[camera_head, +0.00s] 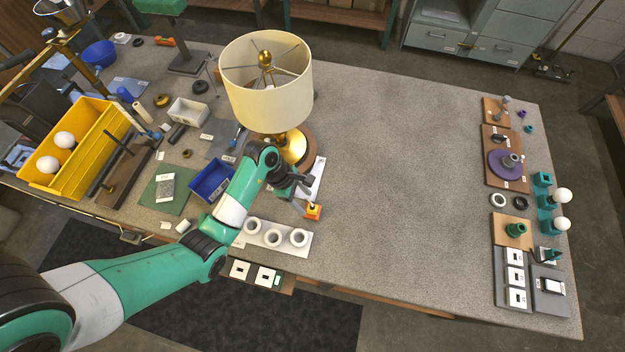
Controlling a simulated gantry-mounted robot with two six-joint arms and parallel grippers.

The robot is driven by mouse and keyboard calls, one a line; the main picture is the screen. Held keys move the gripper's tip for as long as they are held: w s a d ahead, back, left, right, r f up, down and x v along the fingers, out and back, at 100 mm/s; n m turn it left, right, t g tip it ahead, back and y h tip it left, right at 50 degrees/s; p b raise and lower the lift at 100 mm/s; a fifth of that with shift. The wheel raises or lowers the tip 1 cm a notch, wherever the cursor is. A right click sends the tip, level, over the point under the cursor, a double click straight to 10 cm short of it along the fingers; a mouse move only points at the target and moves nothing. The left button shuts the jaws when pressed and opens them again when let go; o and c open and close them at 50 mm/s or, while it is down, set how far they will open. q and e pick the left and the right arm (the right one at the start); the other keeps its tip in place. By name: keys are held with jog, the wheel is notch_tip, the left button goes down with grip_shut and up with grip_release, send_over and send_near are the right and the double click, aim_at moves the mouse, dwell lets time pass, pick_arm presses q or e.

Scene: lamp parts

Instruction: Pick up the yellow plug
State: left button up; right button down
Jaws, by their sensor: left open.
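A small yellow and orange piece (313,211), which looks like the yellow plug, sits on the grey table near the front edge, just right of the white holder. My left gripper (306,189) is above and slightly behind it, near the lamp base. Its jaws are open and look empty, apart from the plug in the picture. The arm comes in from the lower left and hides part of the table. My right gripper does not show.
A lamp with a cream shade (267,85) stands close behind my left gripper. A white holder with round sockets (272,236) lies in front. A blue bin (205,184) and a yellow bin (101,140) are at left. The table's middle right (400,170) is clear.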

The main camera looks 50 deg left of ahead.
aim_at(311, 206)
pick_arm(q)
jog(key=b+x, duration=0.1)
jog(key=x, duration=0.1)
jog(key=b+x, duration=0.1)
jog(key=x, duration=0.2)
jog(key=shift+w, duration=0.25)
grip_shut()
